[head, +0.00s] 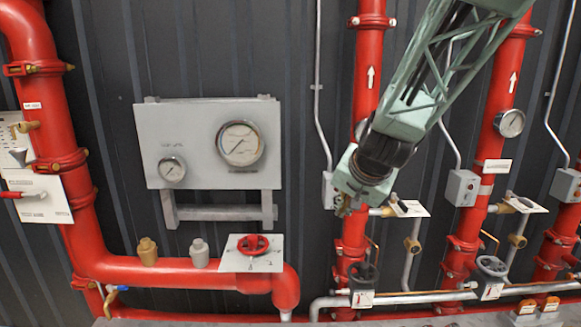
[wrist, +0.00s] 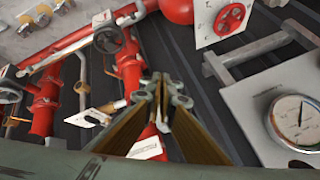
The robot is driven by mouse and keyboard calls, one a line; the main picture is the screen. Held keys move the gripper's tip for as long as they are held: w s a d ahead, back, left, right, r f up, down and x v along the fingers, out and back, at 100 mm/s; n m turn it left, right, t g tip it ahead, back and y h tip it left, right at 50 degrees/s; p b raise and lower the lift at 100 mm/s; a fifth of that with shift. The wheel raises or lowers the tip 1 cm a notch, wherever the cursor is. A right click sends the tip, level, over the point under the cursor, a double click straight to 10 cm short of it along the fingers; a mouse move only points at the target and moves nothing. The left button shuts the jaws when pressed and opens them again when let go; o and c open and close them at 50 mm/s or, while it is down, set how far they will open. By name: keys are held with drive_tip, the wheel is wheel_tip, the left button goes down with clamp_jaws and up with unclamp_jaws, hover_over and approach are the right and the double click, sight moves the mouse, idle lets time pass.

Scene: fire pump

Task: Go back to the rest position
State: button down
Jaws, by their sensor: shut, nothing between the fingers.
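My gripper (head: 345,207) hangs at the end of my green arm, in front of a vertical red pipe (head: 368,90) right of the middle in the head view. In the wrist view my gripper (wrist: 163,84) has its two fingers together at the tips, with nothing between them. It points past the grey gauge panel (head: 207,145), which lies to its left in the head view. Part of the red pipe is hidden behind my arm. Whether my gripper touches anything is not shown, but it looks clear of the pipes.
A red handwheel (head: 253,245) sits on a white plate below the gauge panel. Dark handwheels (head: 363,276) stand on the lower pipes at right. A red lever (head: 25,194) is at far left. Grey junction boxes (head: 462,187) flank the pipes. The dark ribbed wall behind is open between pipes.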

drive_tip(key=s+d+r+n+g+b, duration=0.1)
drive_tip(key=s+r+n+b, duration=0.1)
drive_tip(key=s, duration=1)
drive_tip(key=s+r+n+g+b, duration=0.1)
drive_tip(key=s+r, duration=0.2)
drive_tip(key=s, duration=0.9)
drive_tip(key=s+d+f+n+g+b, duration=0.1)
drive_tip(key=s+d, duration=0.1)
drive_tip(key=s, duration=1)
drive_tip(key=s+d+f+n+g+h+b, duration=0.1)
drive_tip(key=s+d+f+b, duration=0.1)
drive_tip(key=s, duration=1)
drive_tip(key=shift+d+f+n, duration=0.3)
drive_tip(key=shift+d, duration=0.45)
